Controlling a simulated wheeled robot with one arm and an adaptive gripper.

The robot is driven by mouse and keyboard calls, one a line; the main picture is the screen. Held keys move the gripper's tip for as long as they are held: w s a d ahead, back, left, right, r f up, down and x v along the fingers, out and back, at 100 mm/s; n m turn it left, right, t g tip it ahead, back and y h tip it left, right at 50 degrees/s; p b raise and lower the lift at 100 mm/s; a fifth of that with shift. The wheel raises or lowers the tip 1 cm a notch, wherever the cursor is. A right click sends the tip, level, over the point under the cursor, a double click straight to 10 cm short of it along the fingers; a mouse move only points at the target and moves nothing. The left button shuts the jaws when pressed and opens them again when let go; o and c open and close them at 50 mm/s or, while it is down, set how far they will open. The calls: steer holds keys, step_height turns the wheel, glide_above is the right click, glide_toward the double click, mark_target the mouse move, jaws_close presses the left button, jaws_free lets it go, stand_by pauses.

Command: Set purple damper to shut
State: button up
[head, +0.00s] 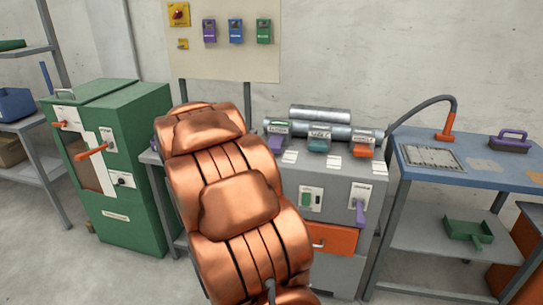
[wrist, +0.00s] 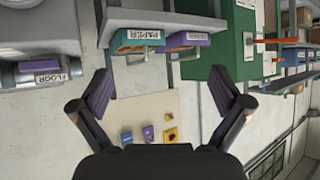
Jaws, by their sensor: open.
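A purple lever (head: 360,211) sits on a white plate on the front of the grey machine, at its right. Another purple part (head: 276,142) shows on top of the machine at the left of the pipes, partly hidden by my arm. The picture is too small to tell which is the damper or how it is set. My gripper (wrist: 162,100) is open and empty in the wrist view, its fingers spread apart and pointing up the picture. In the head view my copper arm hides it.
A green cabinet (head: 150,150) with orange handles stands at the left. A blue-topped bench (head: 480,172) with a purple-handled tool (head: 511,139) stands at the right. A wall panel (head: 225,62) carries small coloured boxes.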

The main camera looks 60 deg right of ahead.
steer(key=s+d+f+m+h+b, duration=0.25)
steer(key=d+h, duration=0.25)
steer(key=d, duration=1)
steer(key=m+g+h+b, duration=0.3)
steer(key=h, duration=0.2)
glide_toward(271, 149)
steer(key=x, duration=0.8)
steer(key=shift+w+d+r, duration=0.1)
steer(key=shift+d+r, duration=0.05)
steer(key=shift+d, duration=0.15)
steer(key=shift+w+d+p, duration=0.25)
steer(key=shift+d+p, duration=0.05)
steer(key=shift+d, duration=0.35)
steer(key=shift+w+d, duration=0.25)
steer(key=shift+d, duration=0.3)
steer(key=shift+c, duration=0.2)
